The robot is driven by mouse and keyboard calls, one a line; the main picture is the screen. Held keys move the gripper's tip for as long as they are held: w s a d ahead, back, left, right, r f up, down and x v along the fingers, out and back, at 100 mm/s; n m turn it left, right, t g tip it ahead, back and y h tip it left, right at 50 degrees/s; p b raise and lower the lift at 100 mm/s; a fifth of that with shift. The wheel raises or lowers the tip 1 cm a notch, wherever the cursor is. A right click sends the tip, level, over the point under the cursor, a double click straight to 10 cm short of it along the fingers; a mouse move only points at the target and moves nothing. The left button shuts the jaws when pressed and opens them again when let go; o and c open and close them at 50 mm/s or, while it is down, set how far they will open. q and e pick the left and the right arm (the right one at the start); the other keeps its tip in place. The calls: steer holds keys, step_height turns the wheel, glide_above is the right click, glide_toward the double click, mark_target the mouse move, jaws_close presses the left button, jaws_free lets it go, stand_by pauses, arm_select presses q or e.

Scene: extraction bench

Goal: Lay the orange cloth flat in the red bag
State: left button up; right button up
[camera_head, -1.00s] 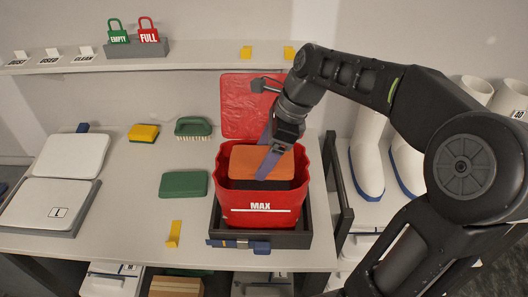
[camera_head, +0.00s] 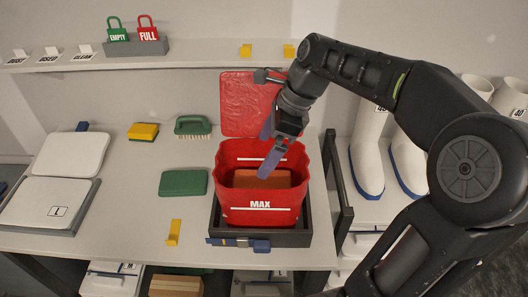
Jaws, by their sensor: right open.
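The red bag (camera_head: 258,216), marked MAX, stands open in a dark tray (camera_head: 289,239) on the bench. Its red lid (camera_head: 246,105) stands up behind it. The orange cloth (camera_head: 264,180) lies low inside the bag, below the rim, and looks flat and level. The front wall hides its near edge. My right gripper (camera_head: 268,150) is over the bag opening with its blue-grey fingers apart and empty, above the cloth and clear of it. My left gripper is not in view.
A green pad (camera_head: 184,183), a green brush (camera_head: 193,126) and a yellow sponge (camera_head: 143,132) lie left of the bag. White pads (camera_head: 48,204) lie at the far left. White boots (camera_head: 368,155) stand at the right, beyond a dark rail (camera_head: 338,190).

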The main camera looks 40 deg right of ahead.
steer(key=v, duration=0.6)
steer(key=shift+r, duration=0.1)
stand_by(0.4)
